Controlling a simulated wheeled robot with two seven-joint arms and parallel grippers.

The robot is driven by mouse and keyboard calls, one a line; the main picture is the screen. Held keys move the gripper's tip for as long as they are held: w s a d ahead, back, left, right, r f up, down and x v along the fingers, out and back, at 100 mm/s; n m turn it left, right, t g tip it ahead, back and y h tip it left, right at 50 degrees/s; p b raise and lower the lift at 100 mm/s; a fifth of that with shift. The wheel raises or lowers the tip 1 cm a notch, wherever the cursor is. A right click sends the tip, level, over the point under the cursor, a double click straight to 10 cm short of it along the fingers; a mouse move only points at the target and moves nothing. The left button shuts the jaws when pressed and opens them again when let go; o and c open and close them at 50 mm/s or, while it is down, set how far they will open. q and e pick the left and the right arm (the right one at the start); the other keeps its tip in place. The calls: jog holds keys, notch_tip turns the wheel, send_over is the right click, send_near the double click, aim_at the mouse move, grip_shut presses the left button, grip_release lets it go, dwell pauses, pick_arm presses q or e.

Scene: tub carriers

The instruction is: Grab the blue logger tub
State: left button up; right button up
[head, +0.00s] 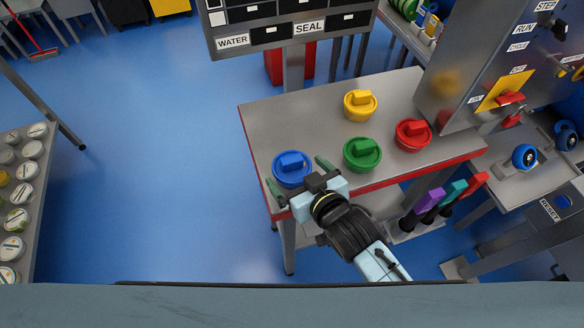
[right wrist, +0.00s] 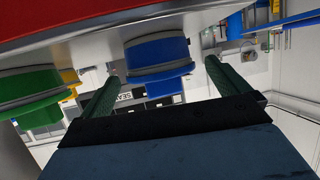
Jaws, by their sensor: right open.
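The blue logger tub (head: 292,169) stands at the near left corner of the grey table, with a raised grip on its lid. My right gripper (head: 296,176) is open at the table's near edge, its green fingers pointing at the tub, one toward each side. In the right wrist view the picture is turned over, and the blue tub (right wrist: 157,57) shows ahead between the two spread fingers (right wrist: 160,74). I cannot tell whether either finger touches it. My left gripper is not in view.
A green tub (head: 362,154) stands close to the right, with a red tub (head: 413,135) and a yellow tub (head: 360,105) beyond. The table (head: 300,117) has a red front edge and bare room at its back left. A control panel (head: 470,80) rises at right.

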aim_at(295, 171)
jog(key=x, duration=0.3)
jog(key=shift+w+f, duration=0.1)
jog(key=shift+w, duration=0.05)
jog(key=c, duration=1.1)
